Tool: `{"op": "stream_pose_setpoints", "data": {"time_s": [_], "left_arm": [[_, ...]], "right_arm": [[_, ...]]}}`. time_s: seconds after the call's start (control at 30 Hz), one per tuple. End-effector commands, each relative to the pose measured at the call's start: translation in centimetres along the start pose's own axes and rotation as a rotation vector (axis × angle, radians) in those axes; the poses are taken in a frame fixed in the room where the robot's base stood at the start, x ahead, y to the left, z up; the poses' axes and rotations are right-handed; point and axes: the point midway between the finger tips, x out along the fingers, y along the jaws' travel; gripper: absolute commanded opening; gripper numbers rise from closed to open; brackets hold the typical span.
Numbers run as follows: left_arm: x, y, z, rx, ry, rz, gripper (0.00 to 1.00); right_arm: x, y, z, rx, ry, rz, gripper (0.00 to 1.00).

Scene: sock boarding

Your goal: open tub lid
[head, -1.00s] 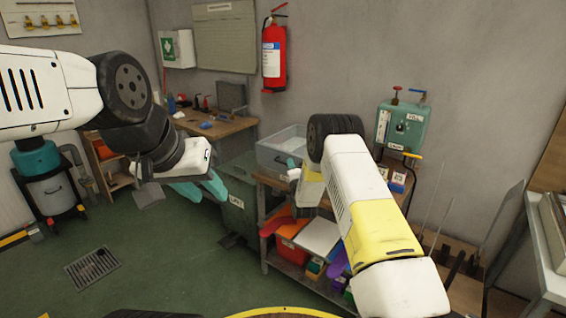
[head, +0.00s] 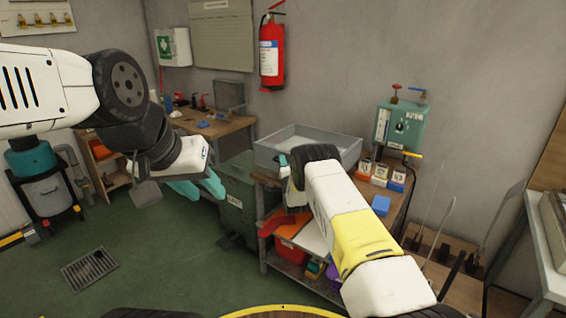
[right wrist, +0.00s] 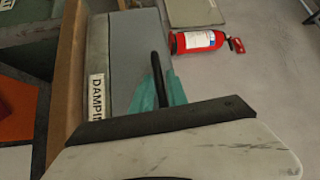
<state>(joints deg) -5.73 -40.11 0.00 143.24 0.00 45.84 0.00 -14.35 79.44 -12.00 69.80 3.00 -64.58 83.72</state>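The tub (head: 345,157) is a grey, straight-walled box on the bench in the head view, with a pale flat surface inside its rim. The right wrist view shows a grey panel (right wrist: 131,50) beside a rim labelled "DAMPIN…" and a black bar-like handle (right wrist: 156,65). My right gripper (right wrist: 163,85) has its teal fingertips close around or beside this handle; I cannot tell whether they grip it. In the head view, my right arm hides most of that gripper. My left gripper (head: 199,189) hangs empty, its teal fingers apart, away from the tub.
Small numbered boxes (head: 380,174) and a blue block (head: 381,205) lie right of the tub. A green machine (head: 400,127) is behind them. A dark green bin (head: 238,200) stands left of the bench. Upright rods stand at the right.

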Motion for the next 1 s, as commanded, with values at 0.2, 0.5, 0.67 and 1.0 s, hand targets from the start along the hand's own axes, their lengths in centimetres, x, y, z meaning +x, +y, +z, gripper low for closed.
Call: {"op": "stream_pose_setpoints", "data": {"time_s": [0.2,0.5,0.67,1.0], "left_arm": [[0.00,0.00,0.00,0.000,0.000,0.000,0.36],[0.00,0.00,0.00,0.000,0.000,0.000,0.36],[0.00,0.00,0.00,0.000,0.000,0.000,0.36],[0.00,0.00,0.00,0.000,0.000,0.000,0.36]], "right_arm": [[0.03,0.01,0.01,0.000,0.000,0.001,0.19],[0.02,0.01,0.01,0.000,0.000,0.001,0.00],[0.01,0.01,0.00,0.000,0.000,0.001,0.00],[0.00,0.04,0.00,0.000,0.000,0.001,0.00]]}}
